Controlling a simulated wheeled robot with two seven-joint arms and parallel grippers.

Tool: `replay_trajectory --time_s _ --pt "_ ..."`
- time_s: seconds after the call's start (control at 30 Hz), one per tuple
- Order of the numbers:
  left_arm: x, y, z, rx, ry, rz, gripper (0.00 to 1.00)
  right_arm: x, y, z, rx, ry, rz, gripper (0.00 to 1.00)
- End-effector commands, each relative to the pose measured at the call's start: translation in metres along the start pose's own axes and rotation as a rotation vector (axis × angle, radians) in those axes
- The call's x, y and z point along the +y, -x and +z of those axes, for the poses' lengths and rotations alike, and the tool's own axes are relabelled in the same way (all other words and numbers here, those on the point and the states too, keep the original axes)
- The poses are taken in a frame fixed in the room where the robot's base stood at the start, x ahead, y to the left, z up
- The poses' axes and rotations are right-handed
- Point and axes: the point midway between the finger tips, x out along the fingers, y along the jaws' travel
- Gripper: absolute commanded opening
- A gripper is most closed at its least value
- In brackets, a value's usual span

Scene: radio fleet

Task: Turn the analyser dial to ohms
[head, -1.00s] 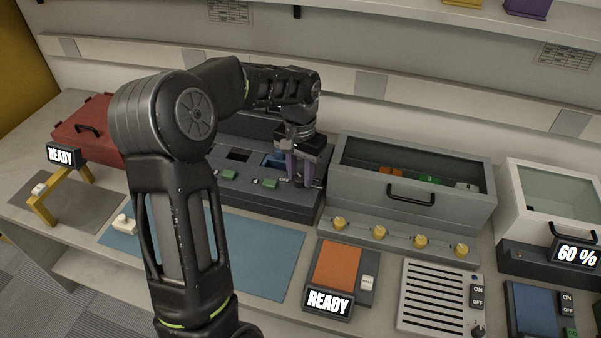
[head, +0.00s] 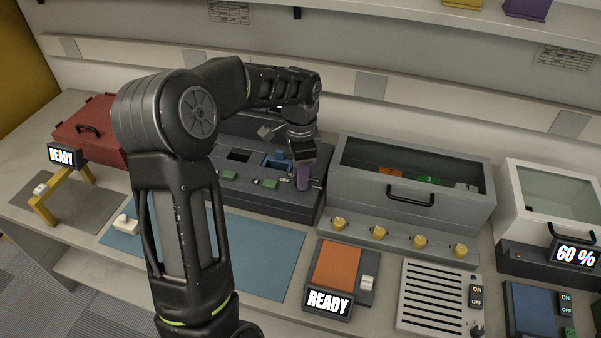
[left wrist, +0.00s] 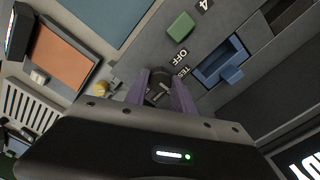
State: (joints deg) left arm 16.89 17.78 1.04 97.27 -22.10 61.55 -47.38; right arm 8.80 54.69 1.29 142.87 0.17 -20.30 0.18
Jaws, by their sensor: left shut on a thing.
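The analyser (head: 262,199) is a dark grey stepped unit behind the blue mat. My left gripper (head: 302,188) reaches down onto its right end, with purple fingers. In the left wrist view, the fingers (left wrist: 158,77) are shut on either side of a small dark dial (left wrist: 158,92). The labels OFF (left wrist: 183,55) and TES, partly cut off, show beside the dial. I cannot read an ohms label or clearly see where the dial points. In the head view the gripper hides the dial. My right gripper is in neither view.
Green buttons (head: 270,183) and a blue slot (left wrist: 222,65) sit close to my gripper. A grey glass-topped drawer unit (head: 462,212) with yellow knobs (head: 379,232) stands just right. A blue mat (head: 262,254) lies in front, and an orange-topped READY device (head: 338,265) stands front right.

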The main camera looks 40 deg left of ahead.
Motion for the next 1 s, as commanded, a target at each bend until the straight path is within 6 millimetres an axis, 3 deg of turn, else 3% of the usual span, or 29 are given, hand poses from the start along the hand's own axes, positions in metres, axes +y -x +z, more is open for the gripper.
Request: replay_trajectory --time_s 0.53,0.57,0.8,1.0 --pt "-0.0005 0.0005 -0.0004 0.001 -0.039 -0.002 0.00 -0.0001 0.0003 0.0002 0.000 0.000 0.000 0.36" --pt "-0.0005 0.0005 -0.0004 0.001 -0.038 -0.002 0.31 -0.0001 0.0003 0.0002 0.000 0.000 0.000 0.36" --pt "-0.0003 0.0003 -0.0002 0.001 -0.038 -0.001 0.51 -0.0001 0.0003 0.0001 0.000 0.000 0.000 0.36" --pt "-0.0002 0.0002 -0.0001 0.000 -0.038 -0.001 0.52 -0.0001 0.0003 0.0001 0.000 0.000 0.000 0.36"
